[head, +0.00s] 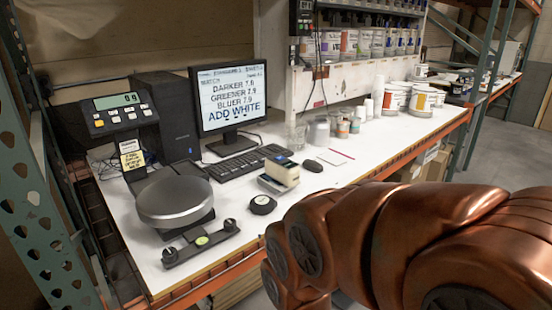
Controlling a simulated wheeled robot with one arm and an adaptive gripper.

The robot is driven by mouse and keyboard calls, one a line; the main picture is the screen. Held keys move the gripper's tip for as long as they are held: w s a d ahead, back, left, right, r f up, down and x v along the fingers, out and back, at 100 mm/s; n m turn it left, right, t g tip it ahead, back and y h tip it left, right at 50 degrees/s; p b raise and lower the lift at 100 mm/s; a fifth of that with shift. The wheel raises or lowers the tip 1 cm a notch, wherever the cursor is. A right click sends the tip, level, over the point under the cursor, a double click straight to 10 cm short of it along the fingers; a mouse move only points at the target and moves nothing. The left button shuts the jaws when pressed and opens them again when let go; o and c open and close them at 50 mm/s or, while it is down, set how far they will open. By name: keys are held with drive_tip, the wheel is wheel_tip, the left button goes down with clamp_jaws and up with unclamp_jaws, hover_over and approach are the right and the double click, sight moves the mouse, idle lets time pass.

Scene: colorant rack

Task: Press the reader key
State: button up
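A small handheld device with a beige body and a blue-lit top (284,168), which looks like the reader, stands on the white bench near its front edge. Its key is too small to make out. A black round puck (262,204) lies in front of it, apart from it. My copper-coloured arm fills the lower right of the head view, in front of the bench edge. My gripper is not visible, so its state and its place relative to the reader do not show.
A scale with a round grey pan (175,198) stands at left, its display (116,101) reading near zero. Paint tubs (394,99) stand farther back. Bench (372,152) right of the mouse is mostly clear.

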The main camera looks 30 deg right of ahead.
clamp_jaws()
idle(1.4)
